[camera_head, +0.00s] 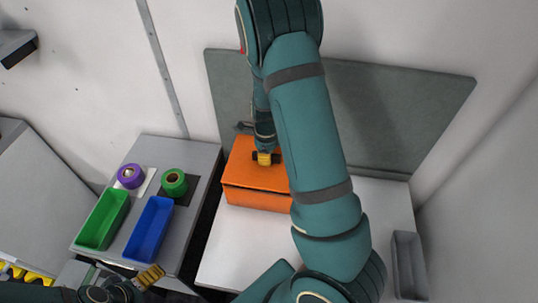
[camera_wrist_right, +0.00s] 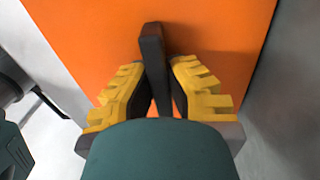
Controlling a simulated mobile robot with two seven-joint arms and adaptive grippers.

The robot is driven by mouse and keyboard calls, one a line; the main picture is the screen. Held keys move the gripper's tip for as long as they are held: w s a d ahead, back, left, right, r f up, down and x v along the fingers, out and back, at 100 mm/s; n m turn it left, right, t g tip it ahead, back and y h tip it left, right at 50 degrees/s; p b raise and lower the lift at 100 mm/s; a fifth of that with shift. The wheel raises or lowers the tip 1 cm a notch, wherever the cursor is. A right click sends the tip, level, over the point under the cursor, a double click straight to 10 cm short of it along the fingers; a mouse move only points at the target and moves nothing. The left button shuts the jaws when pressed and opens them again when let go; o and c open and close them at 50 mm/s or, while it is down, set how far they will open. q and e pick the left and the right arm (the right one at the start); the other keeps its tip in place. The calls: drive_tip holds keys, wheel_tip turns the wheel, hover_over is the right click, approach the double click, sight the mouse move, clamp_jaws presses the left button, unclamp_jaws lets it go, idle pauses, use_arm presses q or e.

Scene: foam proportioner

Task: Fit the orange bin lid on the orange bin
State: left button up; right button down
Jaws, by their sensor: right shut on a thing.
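The orange bin (camera_head: 255,198) stands on a white table. The orange bin lid (camera_head: 240,163) lies over its top; a thin dark line runs between lid and bin along the front, and I cannot tell whether the lid sits fully down. My right gripper (camera_head: 265,159) is at the lid's middle. In the right wrist view, its yellow-padded fingers (camera_wrist_right: 160,85) are shut on the lid's dark handle (camera_wrist_right: 152,50). My right arm hides the right part of lid and bin. My left gripper (camera_head: 150,277) is at the lower left, away from the bin; its opening is unclear.
A grey side table (camera_head: 205,150) on the left carries a green tray (camera_head: 103,218), a blue tray (camera_head: 149,229), a purple roll (camera_head: 130,176) and a green roll (camera_head: 174,182). A grey panel (camera_head: 400,110) stands behind the bin. A grey open box (camera_head: 408,265) is at the right.

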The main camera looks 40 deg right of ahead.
drive_tip(key=shift+a, duration=0.15)
drive_tip(key=shift+f, duration=0.45)
drive_tip(key=shift+f+b, duration=0.1)
drive_tip(key=shift+b, duration=0.2)
drive_tip(key=c, duration=1.1)
unclamp_jaws()
drive_tip(key=shift+c, duration=0.2)
